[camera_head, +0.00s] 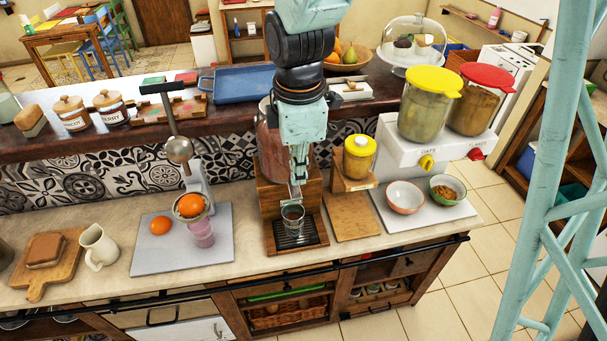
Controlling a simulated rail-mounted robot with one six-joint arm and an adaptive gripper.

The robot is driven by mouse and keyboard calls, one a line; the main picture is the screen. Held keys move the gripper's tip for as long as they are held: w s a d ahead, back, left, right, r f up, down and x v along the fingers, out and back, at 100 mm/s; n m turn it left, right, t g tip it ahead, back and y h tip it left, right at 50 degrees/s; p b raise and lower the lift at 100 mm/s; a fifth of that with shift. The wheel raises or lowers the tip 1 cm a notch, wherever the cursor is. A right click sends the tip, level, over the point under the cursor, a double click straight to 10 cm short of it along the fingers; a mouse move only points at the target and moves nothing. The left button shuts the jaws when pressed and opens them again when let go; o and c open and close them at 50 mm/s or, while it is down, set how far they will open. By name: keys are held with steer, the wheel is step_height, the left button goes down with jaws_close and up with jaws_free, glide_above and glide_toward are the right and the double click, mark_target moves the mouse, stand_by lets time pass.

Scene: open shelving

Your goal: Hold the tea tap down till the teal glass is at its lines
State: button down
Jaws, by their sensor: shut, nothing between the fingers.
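The tea dispenser (268,150), a large jar with reddish-brown contents, stands on a wooden stand (278,199) at the middle of the counter. My gripper (297,192) points down in front of it, shut and empty. The tap is mostly hidden behind my gripper, and I cannot tell whether the fingers touch it. A small glass (292,214) stands upright on the dark drip tray (310,238), just below my fingertips. Dark reddish contents seem to show in it. Its teal tint, its lines and the exact level are too small to tell.
A juicer (200,190) with oranges and a pink glass (202,235) stands to the left. To the right are a yellow-lidded jar (358,160), a wooden board (351,216) and two bowls (405,197). Large lidded dispensers (428,108) stand farther right. The counter's front edge is clear.

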step_height(320, 180, up, 8)
steer(key=p, duration=0.4)
steer(key=shift+s+a+r, duration=0.15)
steer(key=shift+s+a, duration=0.05)
stand_by(0.6)
steer(key=shift+w, duration=0.15)
steer(key=shift+b, duration=0.4)
steer(key=b, duration=0.2)
steer(key=w+g+b, duration=0.1)
steer(key=b, duration=0.1)
steer(key=shift+w+r, duration=0.15)
steer(key=shift+w, duration=0.1)
steer(key=shift+r, duration=0.15)
stand_by(0.3)
